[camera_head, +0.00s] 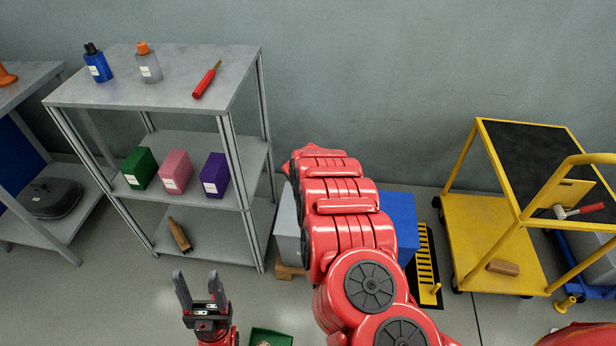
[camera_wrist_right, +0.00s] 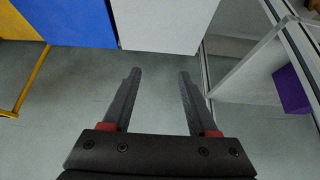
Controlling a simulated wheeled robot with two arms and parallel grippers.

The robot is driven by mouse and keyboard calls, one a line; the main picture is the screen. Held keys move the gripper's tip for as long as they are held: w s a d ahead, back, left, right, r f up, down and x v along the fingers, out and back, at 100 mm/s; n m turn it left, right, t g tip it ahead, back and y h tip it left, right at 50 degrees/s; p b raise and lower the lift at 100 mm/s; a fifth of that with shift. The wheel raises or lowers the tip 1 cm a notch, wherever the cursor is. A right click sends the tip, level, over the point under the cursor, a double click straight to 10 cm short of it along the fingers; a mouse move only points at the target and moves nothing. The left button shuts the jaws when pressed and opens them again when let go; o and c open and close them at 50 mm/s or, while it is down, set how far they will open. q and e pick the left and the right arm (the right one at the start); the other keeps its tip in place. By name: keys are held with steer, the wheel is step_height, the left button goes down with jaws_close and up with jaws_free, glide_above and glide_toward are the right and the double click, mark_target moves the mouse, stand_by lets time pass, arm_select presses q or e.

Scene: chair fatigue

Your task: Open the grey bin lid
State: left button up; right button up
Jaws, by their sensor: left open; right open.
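The grey bin (camera_head: 287,232) stands on the floor right of the shelf, largely hidden behind my red right arm in the head view. In the right wrist view, a plain pale face of the grey bin (camera_wrist_right: 168,22) fills the top middle. I cannot make out its lid edge or whether the lid is open. My right gripper (camera_wrist_right: 160,75) is open and empty, with its fingers pointing toward the bin and a visible gap of floor between. It is hidden in the head view. My left gripper (camera_head: 196,276) is open and empty, low in front of the shelf.
A blue bin (camera_head: 401,222) stands beside the grey one; it also shows in the wrist view (camera_wrist_right: 75,20). The metal shelf (camera_head: 190,97) with bottles and boxes is to the left. A yellow cart (camera_head: 476,225) stands right. A green container (camera_head: 270,336) is near my left gripper.

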steer(key=p+v, duration=0.3)
steer(key=v, duration=0.4)
steer(key=shift+s, duration=0.15)
steer(key=shift+f, duration=0.1)
stand_by(0.3)
